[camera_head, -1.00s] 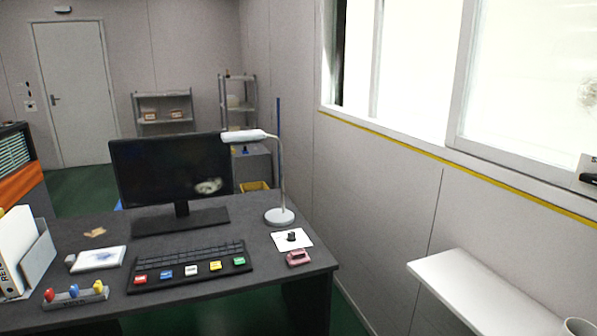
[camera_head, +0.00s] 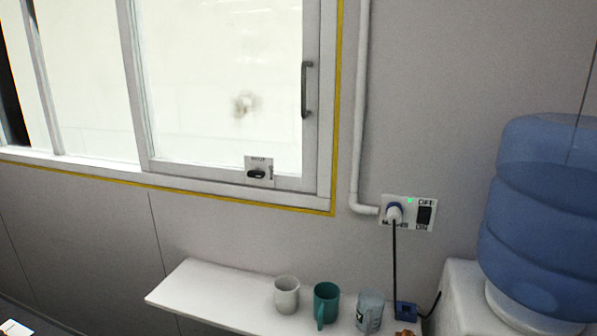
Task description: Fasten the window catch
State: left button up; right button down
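The sliding window (camera_head: 220,90) fills the upper left of the head view, with a pale frame and a dark vertical handle (camera_head: 307,90) on its right stile. The window catch (camera_head: 258,174) is a small dark knob on a white labelled plate at the lower right of the pane, near the bottom rail. The label is too small to read fully, and I cannot tell which position the catch is in. Neither of my grippers shows in the view.
A white shelf (camera_head: 190,286) below the window holds a white mug (camera_head: 286,295), a teal mug (camera_head: 325,303) and a grey-blue cup (camera_head: 369,311). A wall socket (camera_head: 408,212) with a plug and cord is right of the window. A blue water bottle (camera_head: 540,215) stands at far right.

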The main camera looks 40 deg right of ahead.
aim_at(259, 173)
jog(key=z, duration=1)
